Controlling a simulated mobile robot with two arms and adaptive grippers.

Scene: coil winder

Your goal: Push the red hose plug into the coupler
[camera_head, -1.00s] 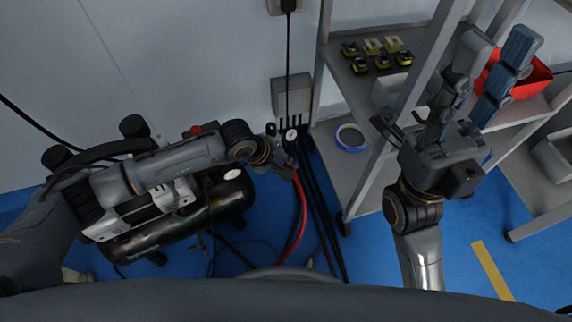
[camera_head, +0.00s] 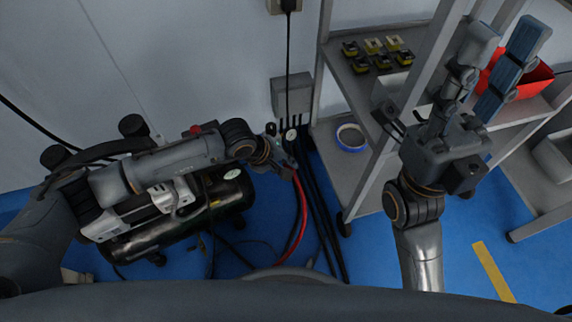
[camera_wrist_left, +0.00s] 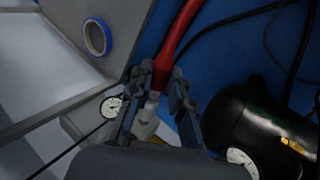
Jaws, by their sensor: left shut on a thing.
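The red hose (camera_head: 302,212) rises from the floor to my left gripper (camera_head: 288,166) in the head view. In the left wrist view the red hose (camera_wrist_left: 178,35) runs between the two fingers of my left gripper (camera_wrist_left: 160,82), which is shut on its plug end. A pale metal fitting (camera_wrist_left: 146,118) shows between the fingers below the red end; I cannot tell plug from coupler there, nor how far they are joined. A pressure gauge (camera_head: 291,134) stands close by the gripper. My right gripper (camera_head: 503,42) is open and empty, in front of the shelf.
A black compressor tank (camera_head: 190,222) lies under my left arm. A grey shelf rack (camera_head: 352,190) stands right, with a blue tape roll (camera_head: 351,138) and a red bin (camera_head: 530,80). Black cables hang from a grey wall box (camera_head: 292,95).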

